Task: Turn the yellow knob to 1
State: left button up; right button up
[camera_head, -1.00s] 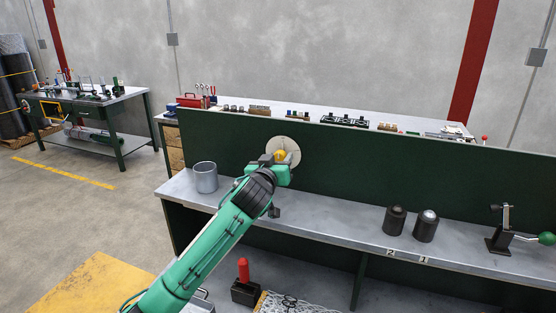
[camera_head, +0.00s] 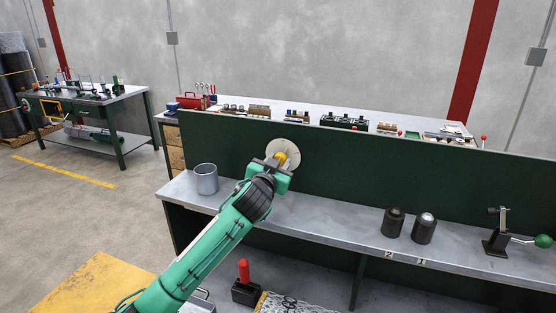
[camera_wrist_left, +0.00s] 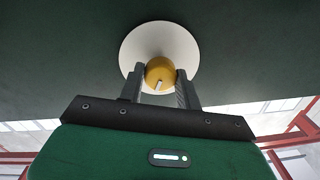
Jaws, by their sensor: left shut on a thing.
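The yellow knob (camera_head: 282,158) sits at the middle of a round pale dial plate (camera_head: 291,149) on the dark green upright panel. It also shows in the left wrist view (camera_wrist_left: 159,71), with a short white mark on its face pointing down in that picture. My left gripper (camera_head: 277,160) reaches up to the dial. In the left wrist view its two fingers (camera_wrist_left: 160,76) are on either side of the knob, shut on it. No numbers on the dial can be read. My right gripper is not in view.
A grey metal cup (camera_head: 206,178) stands on the bench shelf left of my arm. Two dark cylinders (camera_head: 393,222) stand to the right near labels 2 and 1. A lever with a green ball (camera_head: 543,241) is at the far right. The shelf between is clear.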

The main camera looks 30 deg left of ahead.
pick_arm(q)
jog(key=shift+m+h+p, duration=0.3)
jog(key=shift+m+p, duration=1.3)
jog(key=shift+m, duration=3.1)
jog(key=shift+f, duration=0.1)
jog(key=o, duration=1)
jog(key=shift+s, duration=0.1)
jog(key=b+v, duration=0.4)
jog(key=v, duration=0.9)
jog(key=shift+s+d+f+b, duration=0.15)
jog(key=shift+s+f+b, duration=0.15)
jog(key=shift+b, duration=0.05)
